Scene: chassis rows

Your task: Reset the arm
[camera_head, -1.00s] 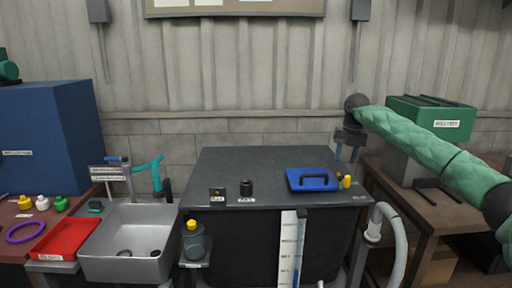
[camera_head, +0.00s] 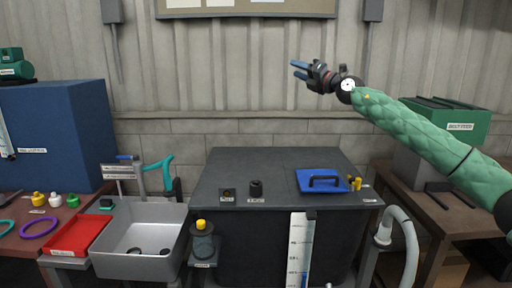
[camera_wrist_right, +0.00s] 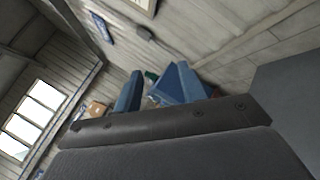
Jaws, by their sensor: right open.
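My right arm comes in from the right in the head view, in a green padded sleeve. Its right gripper (camera_head: 300,70) is raised in front of the wall, above the dark tank, and points left. Its blue fingertips are apart, with nothing between them. In the right wrist view the blue fingers of the right gripper (camera_wrist_right: 156,91) also stand apart and empty, with wall and windows beyond. My left gripper is not in view.
Below stands a dark tank (camera_head: 225,170) with a blue handled plate (camera_head: 322,181) on its lid. A grey sink (camera_head: 150,215) and red tray (camera_head: 82,237) are at left. A green box (camera_head: 450,122) stands behind my right forearm. The space around the right gripper is clear.

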